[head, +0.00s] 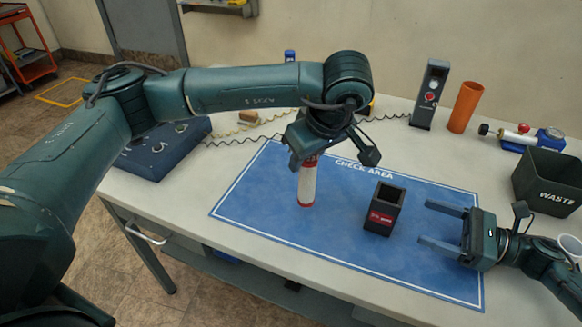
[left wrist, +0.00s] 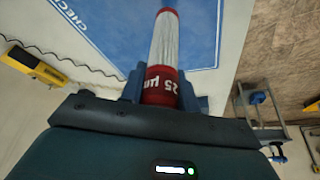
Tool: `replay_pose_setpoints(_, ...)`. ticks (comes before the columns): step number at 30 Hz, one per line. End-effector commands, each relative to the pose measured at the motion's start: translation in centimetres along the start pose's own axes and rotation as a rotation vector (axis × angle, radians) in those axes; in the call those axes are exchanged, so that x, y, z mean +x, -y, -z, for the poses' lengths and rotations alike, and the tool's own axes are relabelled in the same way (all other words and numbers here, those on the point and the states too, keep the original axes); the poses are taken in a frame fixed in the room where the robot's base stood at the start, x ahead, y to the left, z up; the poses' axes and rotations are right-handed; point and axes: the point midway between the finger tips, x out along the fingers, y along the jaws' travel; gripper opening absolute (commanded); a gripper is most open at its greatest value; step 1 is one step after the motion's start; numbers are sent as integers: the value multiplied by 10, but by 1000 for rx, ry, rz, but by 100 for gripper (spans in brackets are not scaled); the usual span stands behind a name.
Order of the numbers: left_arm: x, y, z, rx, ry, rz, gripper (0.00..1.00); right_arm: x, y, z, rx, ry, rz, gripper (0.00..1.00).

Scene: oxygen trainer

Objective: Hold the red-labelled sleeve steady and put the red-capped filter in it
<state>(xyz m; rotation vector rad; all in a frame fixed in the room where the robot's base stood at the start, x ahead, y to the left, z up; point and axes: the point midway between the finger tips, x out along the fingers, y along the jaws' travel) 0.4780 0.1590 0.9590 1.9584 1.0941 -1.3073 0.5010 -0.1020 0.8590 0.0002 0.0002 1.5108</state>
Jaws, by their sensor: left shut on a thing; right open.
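The filter (head: 308,185) is a white cylinder with red ends, upright over the blue mat, left of the sleeve. My left gripper (head: 308,160) is shut on its upper red end. The left wrist view shows the filter (left wrist: 165,45) between the fingers, with "25 µm" printed on the red band. I cannot tell whether its lower end touches the mat. The sleeve (head: 381,218) is a dark, square, open-topped box with a red label, standing upright on the mat. My right gripper (head: 424,222) is open and empty, right of the sleeve and apart from it, its fingers pointing towards it.
The blue mat (head: 260,215), marked "CHECK AREA", is otherwise clear. A waste bin (head: 548,182) stands at the right. An orange tube (head: 465,107) and a dark device with a red button (head: 430,95) stand behind. A blue box with knobs (head: 160,150) sits at the left.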

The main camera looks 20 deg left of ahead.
Motion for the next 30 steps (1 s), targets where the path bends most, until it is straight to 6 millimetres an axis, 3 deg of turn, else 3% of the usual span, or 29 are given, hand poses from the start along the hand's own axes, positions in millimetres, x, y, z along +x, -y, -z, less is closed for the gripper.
replay_pose_setpoints(18,-74,-66,-16,-1541,8,642,8,0,0,0,0,0,0,76)
replay_pose_setpoints(30,-120,-89,-33,-2306,13,970,8,0,0,0,0,0,0,76)
